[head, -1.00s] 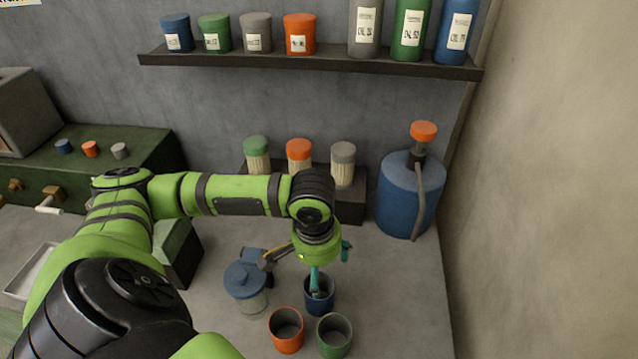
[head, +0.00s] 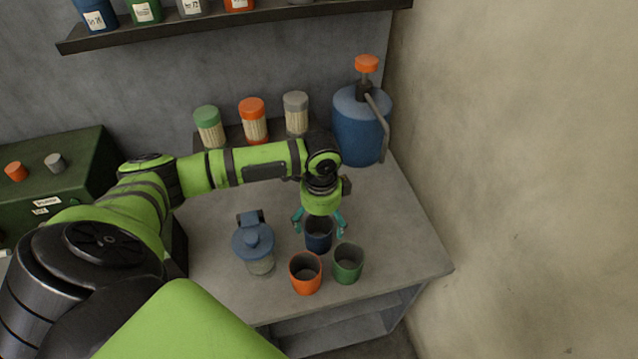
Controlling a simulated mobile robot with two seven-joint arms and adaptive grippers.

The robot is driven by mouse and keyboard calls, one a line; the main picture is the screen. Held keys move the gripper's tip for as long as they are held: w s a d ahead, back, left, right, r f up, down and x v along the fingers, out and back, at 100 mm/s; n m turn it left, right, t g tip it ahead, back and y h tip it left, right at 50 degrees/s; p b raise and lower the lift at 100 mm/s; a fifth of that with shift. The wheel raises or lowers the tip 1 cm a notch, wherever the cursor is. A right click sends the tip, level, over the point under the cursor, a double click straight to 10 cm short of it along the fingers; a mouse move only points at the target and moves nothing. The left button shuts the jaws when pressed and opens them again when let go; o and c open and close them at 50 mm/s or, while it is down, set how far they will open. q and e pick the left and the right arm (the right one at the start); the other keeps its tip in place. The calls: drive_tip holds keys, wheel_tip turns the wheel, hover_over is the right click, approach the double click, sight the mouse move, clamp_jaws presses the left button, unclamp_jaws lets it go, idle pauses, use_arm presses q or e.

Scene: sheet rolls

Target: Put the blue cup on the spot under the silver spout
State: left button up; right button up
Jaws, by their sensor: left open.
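The dark blue cup (head: 318,243) stands upright on the worktop, behind the orange and green cups. My left gripper (head: 319,221) points down over it, open, with one teal finger on each side of its rim. I cannot tell whether the fingers touch the cup. A dark green cabinet (head: 75,172) at the left has an orange knob (head: 15,171) and a grey knob (head: 55,163) on top. I cannot make out a silver spout or a spot under it; my left arm hides part of that area. My right gripper is not in view.
An orange cup (head: 305,284) and a green cup (head: 348,276) stand close in front. A blue-lidded jar (head: 253,240) is to the left. A blue pump tank (head: 357,135) and lidded canisters (head: 253,122) stand behind. The worktop (head: 405,240) is clear at the right.

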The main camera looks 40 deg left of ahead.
use_arm(q)
drive_tip(key=shift+a+f, duration=0.25)
drive_tip(key=shift+f, duration=1)
drive_tip(key=shift+s+f+p, duration=0.1)
drive_tip(key=shift+f+p, duration=0.2)
drive_tip(key=shift+f, duration=0.2)
drive_tip(key=c, duration=1.3)
drive_tip(key=shift+c, duration=0.8)
drive_tip(key=shift+r, duration=0.3)
wheel_tip(320, 180, up, 9)
drive_tip(key=b, duration=0.2)
wheel_tip(320, 180, up, 8)
drive_tip(key=p, duration=0.7)
hover_over(319, 227)
drive_tip(key=s+d, duration=0.2)
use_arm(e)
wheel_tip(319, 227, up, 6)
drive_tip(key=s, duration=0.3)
use_arm(q)
drive_tip(key=s+d+n+b, duration=0.4)
drive_tip(key=d+n+b, duration=0.4)
drive_tip(key=n, duration=0.4)
drive_tip(key=shift+s+d+n+b, duration=0.2)
drive_tip(key=shift+n+b, duration=0.1)
drive_tip(key=shift+b, duration=0.3)
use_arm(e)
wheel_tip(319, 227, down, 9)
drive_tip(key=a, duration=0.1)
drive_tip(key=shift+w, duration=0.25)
